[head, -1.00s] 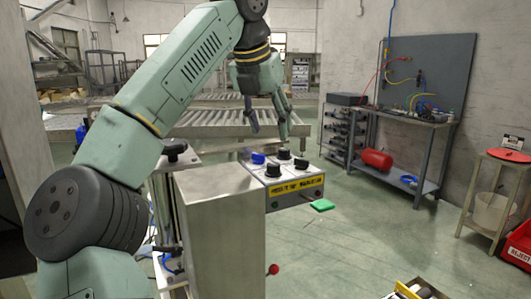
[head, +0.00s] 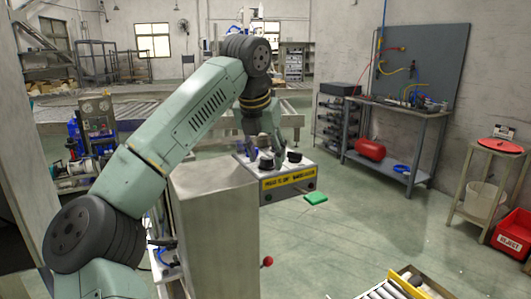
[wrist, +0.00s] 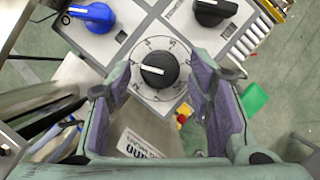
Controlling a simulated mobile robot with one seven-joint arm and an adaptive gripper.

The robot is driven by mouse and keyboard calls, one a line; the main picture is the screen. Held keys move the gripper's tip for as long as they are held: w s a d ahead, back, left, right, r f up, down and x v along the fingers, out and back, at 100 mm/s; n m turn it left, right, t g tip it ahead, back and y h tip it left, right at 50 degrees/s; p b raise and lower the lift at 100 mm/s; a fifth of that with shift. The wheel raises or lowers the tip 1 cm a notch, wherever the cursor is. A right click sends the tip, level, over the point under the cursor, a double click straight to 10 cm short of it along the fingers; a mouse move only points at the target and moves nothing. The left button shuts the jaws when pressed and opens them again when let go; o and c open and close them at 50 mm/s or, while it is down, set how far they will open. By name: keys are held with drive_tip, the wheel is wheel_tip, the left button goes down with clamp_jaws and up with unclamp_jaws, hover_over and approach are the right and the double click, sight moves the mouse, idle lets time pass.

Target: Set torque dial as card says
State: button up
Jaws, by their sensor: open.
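In the wrist view, a round black dial (wrist: 159,69) with a white pointer line sits on a numbered scale plate. The line points left in that view. My gripper (wrist: 152,88) is open, with its purple-padded fingers on either side of the dial and apart from it. Which dial is the torque dial I cannot tell. A blue knob (wrist: 93,16) and another black knob (wrist: 213,10) are farther up the panel. In the head view, my gripper (head: 264,147) is over the control box (head: 289,181), partly hiding its knobs. No readable card shows.
A grey metal cabinet (head: 214,220) stands just left of the box. A green pad (head: 315,198) is at the box's right. A workbench (head: 400,115) with a red cylinder (head: 370,149) and a red-topped stand (head: 501,146) are farther right. The floor between is clear.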

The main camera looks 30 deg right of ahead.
drive_tip(key=shift+c, duration=0.2)
clamp_jaws()
idle(0.4)
drive_tip(key=shift+m, duration=0.3)
drive_tip(key=m+g, duration=0.1)
drive_tip(key=m, duration=0.2)
drive_tip(key=shift+w+h, duration=0.15)
drive_tip(key=shift+h, duration=0.25)
drive_tip(key=m+g, duration=0.1)
drive_tip(key=m, duration=0.3)
drive_tip(key=shift+w+g, duration=0.15)
drive_tip(key=shift+g, duration=0.25)
drive_tip(key=m, duration=0.2)
drive_tip(key=m+g, duration=0.1)
drive_tip(key=m, duration=0.1)
drive_tip(key=shift+w+r+m+g, duration=0.1)
drive_tip(key=shift+w+m+g, duration=0.05)
drive_tip(key=shift+m+g, duration=0.15)
drive_tip(key=shift+w+m+g+y, duration=0.1)
drive_tip(key=shift+m+g+y, duration=0.4)
drive_tip(key=shift+m, duration=1.2)
